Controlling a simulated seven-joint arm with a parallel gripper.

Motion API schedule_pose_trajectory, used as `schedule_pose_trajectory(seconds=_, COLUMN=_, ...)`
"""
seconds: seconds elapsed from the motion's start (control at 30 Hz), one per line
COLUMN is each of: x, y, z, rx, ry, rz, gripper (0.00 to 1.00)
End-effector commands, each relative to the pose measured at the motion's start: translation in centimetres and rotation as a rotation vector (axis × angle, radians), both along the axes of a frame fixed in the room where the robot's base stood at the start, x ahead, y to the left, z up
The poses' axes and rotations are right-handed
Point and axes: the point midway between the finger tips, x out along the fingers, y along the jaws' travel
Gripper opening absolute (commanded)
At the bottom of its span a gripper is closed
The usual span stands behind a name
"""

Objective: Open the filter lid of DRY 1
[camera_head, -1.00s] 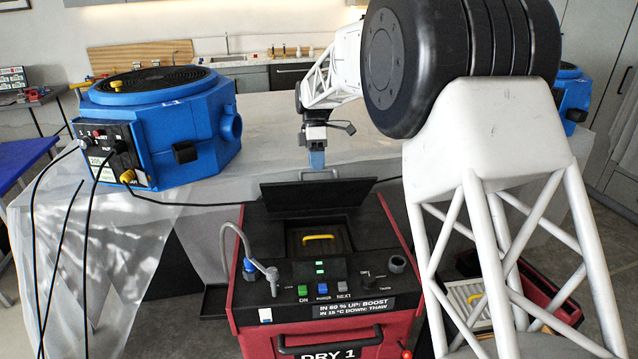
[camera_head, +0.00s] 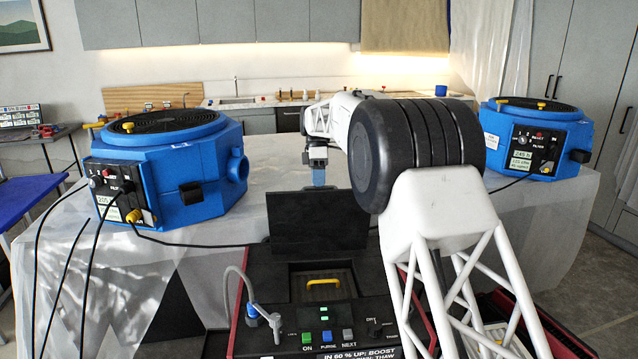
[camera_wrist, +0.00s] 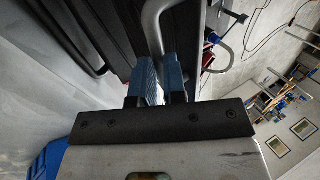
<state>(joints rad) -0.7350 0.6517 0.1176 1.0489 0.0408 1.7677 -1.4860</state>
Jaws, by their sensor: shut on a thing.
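The red dryer with the black top panel (camera_head: 265,290) stands in the lower middle of the head view; its name plate is out of frame now. Its black filter lid (camera_head: 315,222) stands raised at the rear of the filter opening. A yellow handle (camera_head: 323,283) shows inside the opening. My gripper (camera_head: 318,180) is at the lid's top edge, partly hidden behind it. In the wrist view, my gripper's blue fingers (camera_wrist: 158,72) are closed around a grey metal bar handle (camera_wrist: 154,25) beside the dark lid.
Blue air movers stand on the plastic-covered table at left (camera_head: 165,165) and right (camera_head: 530,140). Black cables hang at the left. A grey hose (camera_head: 228,295) curves up beside the dryer's panel. My arm covers the dryer's right side.

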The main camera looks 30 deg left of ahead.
Motion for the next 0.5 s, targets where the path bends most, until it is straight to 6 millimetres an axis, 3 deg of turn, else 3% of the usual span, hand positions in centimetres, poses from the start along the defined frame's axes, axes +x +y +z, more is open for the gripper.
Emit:
schedule_pose_trajectory(seconds=0.03, x=0.01, y=-0.09, z=-3.8, rx=-0.028, ry=0.031, rz=0.0, gripper=0.0)
schedule_pose_trajectory(seconds=0.3, x=0.02, y=-0.09, z=-3.8, rx=-0.027, ry=0.03, rz=0.0, gripper=0.0)
schedule_pose_trajectory(seconds=0.33, x=0.02, y=-0.09, z=-3.8, rx=-0.027, ry=0.03, rz=0.0, gripper=0.13)
schedule_pose_trajectory(seconds=0.37, x=0.02, y=-0.08, z=-3.82, rx=-0.028, ry=0.031, rz=0.0, gripper=0.18)
schedule_pose_trajectory(seconds=0.4, x=0.01, y=-0.09, z=-3.83, rx=-0.028, ry=0.031, rz=0.0, gripper=0.42)
schedule_pose_trajectory(seconds=0.5, x=0.01, y=-0.1, z=-3.82, rx=-0.028, ry=0.031, rz=0.0, gripper=0.79)
